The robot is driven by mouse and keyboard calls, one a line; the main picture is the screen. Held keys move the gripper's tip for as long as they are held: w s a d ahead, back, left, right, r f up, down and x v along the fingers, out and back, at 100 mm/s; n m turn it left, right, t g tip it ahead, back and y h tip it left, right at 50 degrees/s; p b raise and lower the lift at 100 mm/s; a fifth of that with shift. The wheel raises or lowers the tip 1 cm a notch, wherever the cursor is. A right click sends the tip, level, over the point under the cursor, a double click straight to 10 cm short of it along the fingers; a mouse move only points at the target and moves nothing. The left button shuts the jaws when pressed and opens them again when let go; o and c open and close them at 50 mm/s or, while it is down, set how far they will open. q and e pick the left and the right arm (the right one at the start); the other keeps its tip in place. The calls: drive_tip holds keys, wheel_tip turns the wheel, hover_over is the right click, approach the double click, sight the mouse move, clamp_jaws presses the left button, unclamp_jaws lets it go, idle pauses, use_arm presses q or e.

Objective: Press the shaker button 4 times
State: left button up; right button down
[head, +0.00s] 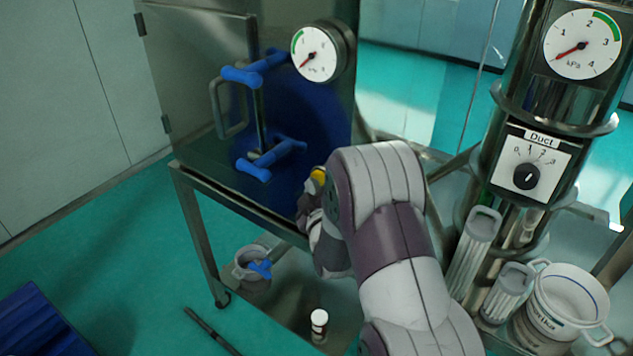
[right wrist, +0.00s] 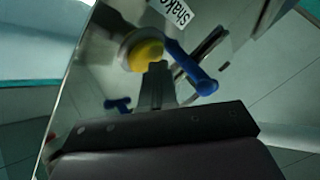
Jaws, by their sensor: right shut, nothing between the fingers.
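The shaker button is a yellow dome; in the head view it (head: 318,176) shows on the front of the steel cabinet, just above my right gripper. In the right wrist view the button (right wrist: 146,54) sits in a pale ring beside a white label (right wrist: 178,10) that reads "Shake", partly cut off. My right gripper (right wrist: 156,70) is shut and empty, its fingertips at the lower edge of the button. I cannot tell whether they touch it. In the head view the right gripper (head: 304,208) is partly hidden by my arm. My left gripper is not in view.
The cabinet (head: 200,70) has blue latch handles (head: 268,160) left of the button and a gauge (head: 318,52) above. A duct column with a dial (head: 527,176) and another gauge (head: 582,44) stands at right. White containers (head: 570,295) stand low right; a pot (head: 254,270) is below.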

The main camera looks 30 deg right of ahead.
drive_tip(key=shift+s+a, duration=0.35)
drive_tip(key=shift+a, duration=0.35)
drive_tip(key=shift+s+a, duration=0.3)
drive_tip(key=shift+a, duration=0.5)
drive_tip(key=shift+s+a, duration=0.35)
drive_tip(key=shift+a, duration=0.4)
drive_tip(key=shift+s+a, duration=0.3)
drive_tip(key=shift+a, duration=0.5)
idle(0.6)
